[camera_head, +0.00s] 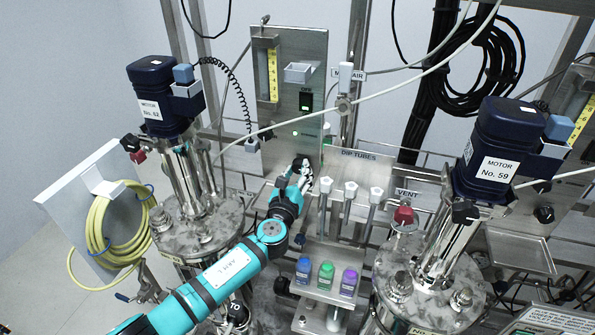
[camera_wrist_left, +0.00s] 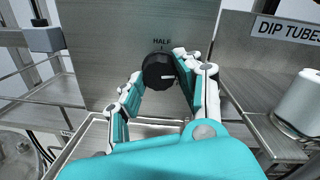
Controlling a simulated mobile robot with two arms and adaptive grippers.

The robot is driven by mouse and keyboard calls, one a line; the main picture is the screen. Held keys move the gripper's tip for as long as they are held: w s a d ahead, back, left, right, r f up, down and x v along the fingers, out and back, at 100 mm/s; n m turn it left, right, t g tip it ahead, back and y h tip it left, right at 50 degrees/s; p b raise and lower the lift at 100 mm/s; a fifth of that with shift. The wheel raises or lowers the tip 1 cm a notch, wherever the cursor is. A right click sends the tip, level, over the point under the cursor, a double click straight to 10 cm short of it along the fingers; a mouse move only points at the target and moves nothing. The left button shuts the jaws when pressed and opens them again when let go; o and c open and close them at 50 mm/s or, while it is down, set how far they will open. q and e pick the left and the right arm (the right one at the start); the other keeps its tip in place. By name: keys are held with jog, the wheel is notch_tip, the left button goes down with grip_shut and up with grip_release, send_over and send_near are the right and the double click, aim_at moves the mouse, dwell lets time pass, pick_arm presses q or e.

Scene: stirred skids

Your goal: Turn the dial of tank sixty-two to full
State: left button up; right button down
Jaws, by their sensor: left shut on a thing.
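Tank sixty-two (camera_head: 196,240) stands at the left in the head view, under a dark blue motor (camera_head: 150,82) labelled "MOTOR No. 62". A steel panel (camera_head: 285,60) stands to its right. In the wrist view a round black dial (camera_wrist_left: 158,71) sits on the panel face under the word "HALF" (camera_wrist_left: 160,42). Its white mark points to the right. My left gripper (camera_wrist_left: 159,67) is shut on the dial, one finger on each side. In the head view the gripper (camera_head: 302,170) is at the panel's lower end and largely hides the dial. My right gripper is not in view.
A "DIP TUBES" rack (camera_head: 366,155) with white-topped tubes is right of the gripper. Blue, green and purple-capped bottles stand on a shelf (camera_head: 318,290) below. Motor 59 (camera_head: 508,130) stands at the right. A pale hose (camera_head: 372,76) crosses above my left arm.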

pick_arm(q)
jog(key=m, duration=0.3)
jog(key=shift+f+m+p, duration=0.1)
jog(key=shift+m+p, duration=0.3)
jog(key=shift+a+f+m+h+p, duration=0.1)
jog(key=shift+m+h+p, duration=0.35)
jog(key=shift+m, duration=1.65)
jog(key=o, duration=1.1)
jog(key=shift+o, duration=0.2)
jog(key=v, duration=1.2)
